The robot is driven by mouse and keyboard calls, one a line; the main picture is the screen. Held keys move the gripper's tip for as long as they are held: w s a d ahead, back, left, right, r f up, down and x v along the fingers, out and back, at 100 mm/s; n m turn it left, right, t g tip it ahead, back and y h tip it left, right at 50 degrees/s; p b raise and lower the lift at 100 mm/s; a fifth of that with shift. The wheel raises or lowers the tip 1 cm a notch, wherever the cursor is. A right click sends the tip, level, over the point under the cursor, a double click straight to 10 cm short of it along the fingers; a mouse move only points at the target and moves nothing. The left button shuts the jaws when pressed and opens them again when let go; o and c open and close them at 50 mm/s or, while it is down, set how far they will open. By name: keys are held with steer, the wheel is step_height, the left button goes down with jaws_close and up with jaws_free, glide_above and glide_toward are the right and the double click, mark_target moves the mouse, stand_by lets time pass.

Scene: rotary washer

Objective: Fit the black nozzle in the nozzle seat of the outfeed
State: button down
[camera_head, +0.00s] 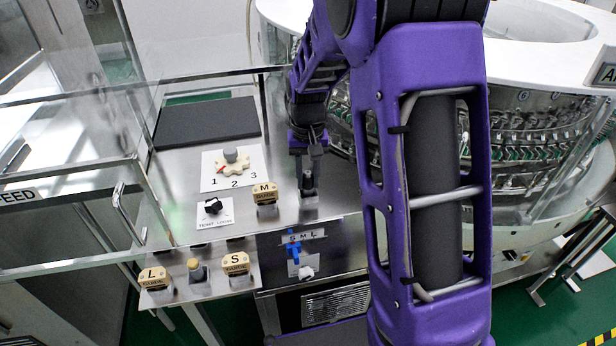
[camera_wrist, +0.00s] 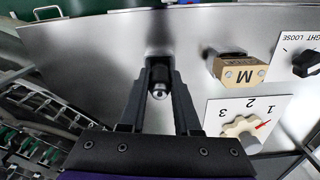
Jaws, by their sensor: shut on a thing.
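My gripper (camera_head: 308,186) points down over the metal deck, right of the block marked M. In the wrist view, its two dark fingers (camera_wrist: 158,88) are closed on the black nozzle (camera_wrist: 158,73), a short dark cylinder with a shiny metal end. The nozzle is at or just over a small grey block (camera_head: 309,207) on the deck, which looks like the nozzle seat. The fingers hide much of the join, so I cannot tell how deep the nozzle sits in it.
The M block (camera_head: 265,195), a dial marked 1 2 3 (camera_head: 232,162) and a small black knob (camera_head: 212,206) stand to the left. L (camera_head: 156,281) and S (camera_head: 236,264) blocks are on a lower shelf. The round washer (camera_head: 545,120) is at right. A clear panel (camera_head: 75,200) stands at left.

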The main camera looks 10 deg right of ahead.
steer(key=shift+f+b, duration=0.3)
steer(key=shift+f, duration=0.25)
steer(key=c, duration=0.5)
jaws_free()
steer(key=shift+c, duration=0.2)
steer(key=shift+r, duration=0.15)
